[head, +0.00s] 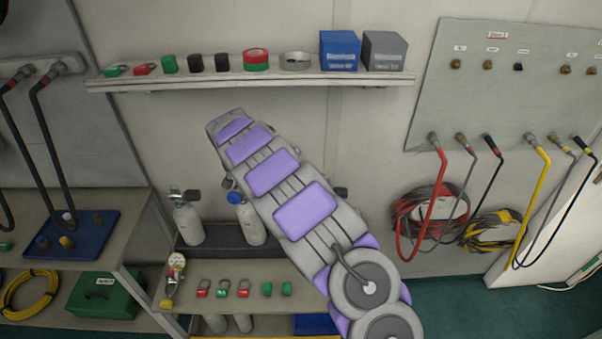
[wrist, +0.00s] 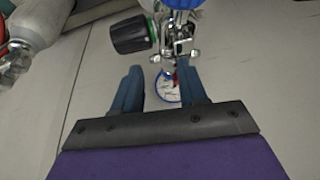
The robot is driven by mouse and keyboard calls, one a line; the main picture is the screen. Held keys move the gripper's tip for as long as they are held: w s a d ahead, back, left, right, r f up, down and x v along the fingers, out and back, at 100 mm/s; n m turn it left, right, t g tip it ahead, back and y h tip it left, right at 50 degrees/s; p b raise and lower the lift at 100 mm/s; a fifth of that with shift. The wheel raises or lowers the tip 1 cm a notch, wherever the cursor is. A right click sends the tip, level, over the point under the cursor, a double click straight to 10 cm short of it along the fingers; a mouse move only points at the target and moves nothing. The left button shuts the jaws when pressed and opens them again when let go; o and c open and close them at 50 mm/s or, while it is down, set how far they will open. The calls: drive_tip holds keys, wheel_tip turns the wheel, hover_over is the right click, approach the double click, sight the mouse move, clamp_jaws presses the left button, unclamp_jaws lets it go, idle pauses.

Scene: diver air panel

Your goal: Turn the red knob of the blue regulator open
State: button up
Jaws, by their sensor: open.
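The blue regulator (head: 236,197) sits on top of a grey cylinder (head: 252,225) on the rack; my arm partly covers it in the head view. In the wrist view, its metal body (wrist: 178,38) is at the top, with a blue part (wrist: 183,4) above, a black-and-green knob (wrist: 131,36) at left and a blue-rimmed gauge (wrist: 162,92) below. A small red piece (wrist: 176,78) shows at the gauge; I cannot tell if it is the red knob. My gripper (wrist: 160,84) is open, its fingers on either side of the gauge in the picture. Contact cannot be told.
Another cylinder (head: 187,222) stands to the left. A bench (head: 215,272) in front bears a gauge (head: 177,262), padlocks and green caps. A shelf (head: 250,83) with small items runs above. A hose panel (head: 510,95) is at right.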

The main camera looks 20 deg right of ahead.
drive_tip(key=m+b, duration=0.2)
drive_tip(key=m+h+b, duration=0.1)
drive_tip(key=shift+w+d+m+g, duration=0.2)
drive_tip(key=shift+w+m+g, duration=0.05)
drive_tip(key=shift+m+g, duration=0.05)
drive_tip(key=shift+r+m, duration=0.25)
drive_tip(key=shift+m, duration=0.05)
wheel_tip(320, 180, up, 7)
drive_tip(key=s+p, duration=0.1)
drive_tip(key=p, duration=0.1)
drive_tip(key=s+d+r+g, duration=0.1)
drive_tip(key=s+d+r, duration=0.2)
drive_tip(key=s, duration=0.4)
drive_tip(key=s+d+r+n+g+p, duration=0.1)
drive_tip(key=s+d+r, duration=0.3)
drive_tip(key=s, duration=0.3)
drive_tip(key=s+d+r+h+p, duration=0.1)
drive_tip(key=s+d+r, duration=0.2)
drive_tip(key=s, duration=0.4)
drive_tip(key=shift+s+d+r+n+g, duration=0.15)
drive_tip(key=shift+d+r+n+g, duration=0.15)
drive_tip(key=shift+d+r+g, duration=0.15)
drive_tip(key=shift+a, duration=0.4)
